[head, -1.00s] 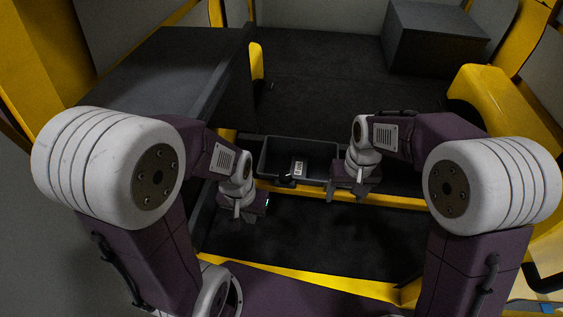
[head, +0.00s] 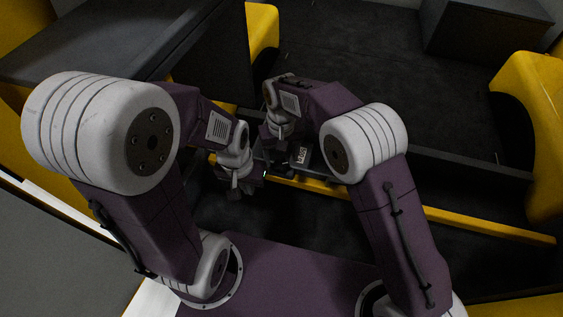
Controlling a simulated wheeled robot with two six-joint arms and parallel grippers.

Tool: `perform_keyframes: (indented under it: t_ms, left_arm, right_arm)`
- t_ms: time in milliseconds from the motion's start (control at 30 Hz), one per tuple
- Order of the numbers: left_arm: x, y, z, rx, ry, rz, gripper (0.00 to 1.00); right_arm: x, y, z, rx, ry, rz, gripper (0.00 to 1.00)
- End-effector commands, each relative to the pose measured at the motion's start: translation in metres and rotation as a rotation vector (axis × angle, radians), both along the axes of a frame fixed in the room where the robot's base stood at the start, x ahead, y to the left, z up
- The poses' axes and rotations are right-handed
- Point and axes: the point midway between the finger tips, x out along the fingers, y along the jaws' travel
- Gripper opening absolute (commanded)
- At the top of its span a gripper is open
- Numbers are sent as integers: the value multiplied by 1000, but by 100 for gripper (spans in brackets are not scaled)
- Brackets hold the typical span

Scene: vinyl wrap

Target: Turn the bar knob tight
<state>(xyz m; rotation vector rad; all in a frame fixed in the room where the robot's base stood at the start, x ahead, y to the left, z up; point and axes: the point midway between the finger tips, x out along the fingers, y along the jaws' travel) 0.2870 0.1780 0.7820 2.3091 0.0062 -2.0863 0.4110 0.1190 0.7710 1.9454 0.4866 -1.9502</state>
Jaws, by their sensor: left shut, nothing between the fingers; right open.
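The bar knob (head: 283,172) appears as a small dark shape at the front edge of a dark tray, just above the yellow rail. It is hard to make out against the black surroundings. My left gripper (head: 238,190) is shut and empty, to the left of the knob and slightly lower in the picture, apart from it. My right gripper (head: 273,143) is open, just above the knob in the picture. I cannot tell whether its fingers touch anything. My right forearm hides part of the tray.
The dark tray (head: 318,165) carries a white label (head: 302,155). A yellow rail (head: 470,224) runs along its front. A dark raised panel (head: 215,50) stands at the left. A dark box (head: 485,35) stands at the back right. The dark floor behind is clear.

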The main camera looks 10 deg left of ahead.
Motion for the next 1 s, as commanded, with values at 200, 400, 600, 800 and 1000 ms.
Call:
perform_keyframes:
  t_ms: [200, 400, 600, 800, 1000]
  left_arm:
    - [0, 0, -6, 0, 0, 0, 0]
    - [0, 0, -6, 0, 0, 0, 0]
    - [0, 0, -6, 0, 0, 0, 0]
    - [0, 0, -5, 0, 0, 0, 0]
    - [0, 0, 5, 0, 0, 0, 0]
  right_arm:
    - [0, 0, -22, 0, 0, 0, 65]
    - [0, 0, -23, 0, -1, 0, 65]
    - [0, 0, -23, 0, -1, 0, 21]
    - [0, 0, -22, 0, 0, -4, 3]
    - [0, 0, -20, 0, 0, -54, 3]
